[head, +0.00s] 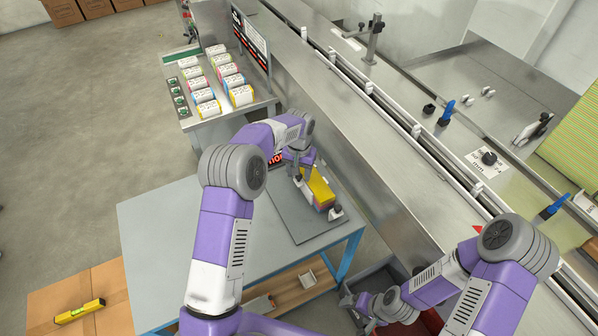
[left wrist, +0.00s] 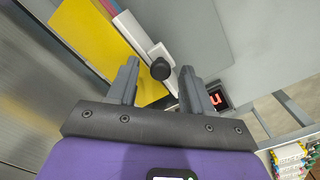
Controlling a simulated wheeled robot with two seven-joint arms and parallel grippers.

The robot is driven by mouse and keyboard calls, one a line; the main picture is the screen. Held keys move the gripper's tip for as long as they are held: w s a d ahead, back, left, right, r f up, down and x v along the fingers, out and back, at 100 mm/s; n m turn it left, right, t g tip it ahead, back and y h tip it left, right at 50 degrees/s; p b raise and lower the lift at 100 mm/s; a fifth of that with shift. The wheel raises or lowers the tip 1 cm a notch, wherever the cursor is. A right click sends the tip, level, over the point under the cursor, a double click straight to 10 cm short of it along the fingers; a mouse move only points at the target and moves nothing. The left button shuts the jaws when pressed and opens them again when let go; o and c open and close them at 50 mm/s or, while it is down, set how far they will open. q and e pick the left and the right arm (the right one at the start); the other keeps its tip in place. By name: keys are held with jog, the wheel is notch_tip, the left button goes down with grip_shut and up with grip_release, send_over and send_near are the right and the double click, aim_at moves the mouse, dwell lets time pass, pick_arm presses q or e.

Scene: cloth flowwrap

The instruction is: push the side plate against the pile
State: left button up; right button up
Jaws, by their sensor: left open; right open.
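The pile (head: 319,187) has a yellow top and lies on the dark grey board on the table. In the left wrist view the yellow pile (left wrist: 92,38) shows thin pink and blue edges. A white side plate (left wrist: 131,31) runs along that edge; I cannot tell whether it touches the pile. A dark round knob (left wrist: 161,69) by the plate shows between my left fingers. My left gripper (head: 297,168) is open at the pile's far end, with no visible grip on the knob. My right gripper (head: 364,306) is open and empty over the lower right, away from the pile.
Another end piece with a dark knob (head: 336,212) stands at the pile's near end. The grey table (head: 160,240) is clear on the left. A steel conveyor (head: 370,160) runs along the right. A stand with several wrapped packs (head: 222,85) is behind.

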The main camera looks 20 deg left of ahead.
pick_arm(q)
notch_tip(320, 180, up, 7)
jog(key=shift+r+p, duration=0.2)
jog(key=shift+p, duration=0.5)
